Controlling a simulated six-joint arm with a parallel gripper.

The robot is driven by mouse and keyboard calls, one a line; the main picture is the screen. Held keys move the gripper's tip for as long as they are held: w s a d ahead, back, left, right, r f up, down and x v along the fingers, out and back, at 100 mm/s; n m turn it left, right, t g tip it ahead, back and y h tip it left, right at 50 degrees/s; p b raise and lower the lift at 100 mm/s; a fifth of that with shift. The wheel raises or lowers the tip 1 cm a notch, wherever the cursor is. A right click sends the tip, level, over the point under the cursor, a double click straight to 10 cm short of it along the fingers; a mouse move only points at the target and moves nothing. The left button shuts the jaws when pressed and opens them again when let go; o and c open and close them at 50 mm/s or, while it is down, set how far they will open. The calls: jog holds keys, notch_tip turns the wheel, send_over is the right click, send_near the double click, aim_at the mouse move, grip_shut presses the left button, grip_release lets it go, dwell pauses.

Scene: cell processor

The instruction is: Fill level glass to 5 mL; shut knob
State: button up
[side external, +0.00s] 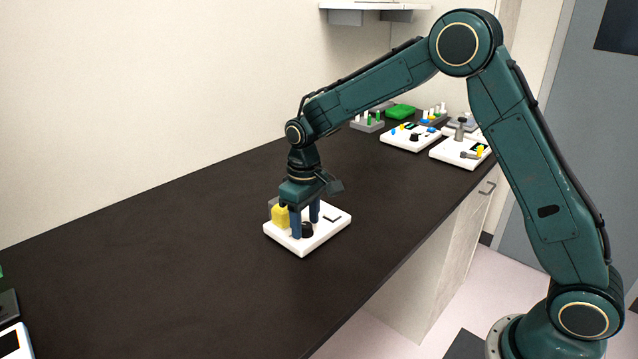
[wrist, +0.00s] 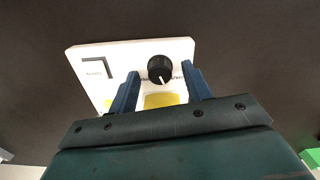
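A white plate (side external: 285,242) on the dark bench carries a black knob (side external: 307,229), a yellow block (side external: 280,215) and a dark L-shaped mark. In the wrist view the knob (wrist: 161,69) shows a white pointer line aimed toward the yellow part (wrist: 160,100). My gripper (side external: 305,230) points down over the plate, its blue fingers apart. In the wrist view the fingertips (wrist: 160,72) lie on either side of the knob, with visible gaps; nothing is held. I cannot make out the level glass or any liquid level; the gripper covers part of the plate.
A dark and white device (side external: 12,340) sits at the near left edge. The bench around the plate is clear.

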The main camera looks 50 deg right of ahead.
aim_at(309, 225)
dwell(0.3)
notch_tip(309, 225, up, 14)
dwell(0.8)
jog(key=shift+f, duration=0.1)
jog(key=s+d+r+m+t, duration=0.1)
jog(key=s+r, duration=0.3)
jog(key=s, duration=0.4)
jog(key=s+d+r+t, duration=0.2)
jog(key=s+r, duration=0.2)
jog(key=s, duration=0.4)
jog(key=s+d+f+m+t, duration=0.1)
jog(key=s+f, duration=0.3)
jog(key=s, duration=1)
jog(key=shift+s+f+t, duration=0.25)
jog(key=shift+s+t, duration=0.15)
jog(key=shift+t, duration=0.4)
jog(key=shift+w, duration=0.1)
